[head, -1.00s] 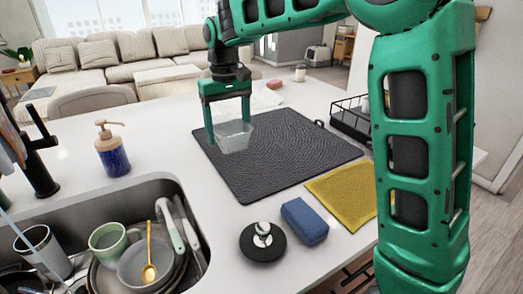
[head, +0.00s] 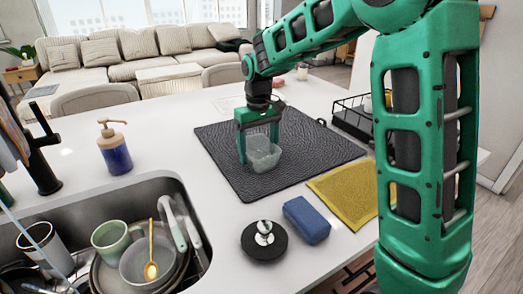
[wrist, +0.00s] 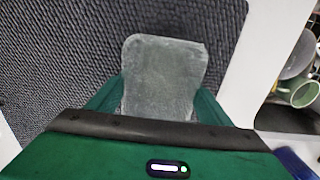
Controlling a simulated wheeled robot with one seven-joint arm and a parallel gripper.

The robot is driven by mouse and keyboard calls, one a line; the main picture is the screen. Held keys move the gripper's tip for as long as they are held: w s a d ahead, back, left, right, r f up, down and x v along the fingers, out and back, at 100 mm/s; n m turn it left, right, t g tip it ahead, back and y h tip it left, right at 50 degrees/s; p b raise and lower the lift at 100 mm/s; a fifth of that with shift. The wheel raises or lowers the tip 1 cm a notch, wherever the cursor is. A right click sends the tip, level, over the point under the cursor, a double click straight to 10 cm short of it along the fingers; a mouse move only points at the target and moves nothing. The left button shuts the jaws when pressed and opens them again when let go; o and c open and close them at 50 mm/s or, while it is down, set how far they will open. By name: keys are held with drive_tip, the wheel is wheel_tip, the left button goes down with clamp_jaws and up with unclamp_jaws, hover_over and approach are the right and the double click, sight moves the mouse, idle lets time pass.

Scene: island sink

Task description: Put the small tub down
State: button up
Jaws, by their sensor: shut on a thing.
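The small tub (head: 264,155) is clear, pale plastic and sits at or just over the dark drying mat (head: 300,150), near the mat's middle left. I cannot tell whether its base touches the mat. My gripper (head: 256,150) points down from above with its fingers on either side of the tub, shut on it. In the wrist view the tub (wrist: 165,75) lies between the two green fingers (wrist: 160,98), with the ribbed mat (wrist: 60,60) around it. The tub looks empty.
A sink with dishes (head: 150,262) is at the lower left, beside a soap bottle (head: 114,150). A blue sponge (head: 306,220), a black round stopper (head: 264,242) and a yellow cloth (head: 345,190) lie in front of the mat. A black rack (head: 352,118) stands right. The mat's right side is clear.

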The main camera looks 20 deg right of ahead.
drive_tip(key=o, duration=1.1)
drive_tip(key=shift+c, duration=0.2)
wheel_tip(320, 180, up, 12)
drive_tip(key=s+d+f+m, duration=0.3)
drive_tip(key=s+d+m, duration=0.1)
drive_tip(key=s+d, duration=1.1)
drive_tip(key=s+d+f+m, duration=0.1)
drive_tip(key=s+f, duration=0.1)
drive_tip(key=s, duration=0.4)
drive_tip(key=s+d+f+m, duration=0.1)
drive_tip(key=s+f+m, duration=0.1)
drive_tip(key=s, duration=0.5)
drive_tip(key=s+d+f+m, duration=0.1)
drive_tip(key=s+d+f, duration=0.1)
drive_tip(key=s, duration=0.4)
drive_tip(key=shift+s+f, duration=0.3)
drive_tip(key=shift+f, duration=0.55)
drive_tip(key=shift+s+d+f+m, duration=0.1)
drive_tip(key=shift+s+f+m, duration=0.15)
drive_tip(key=shift+s+m, duration=0.1)
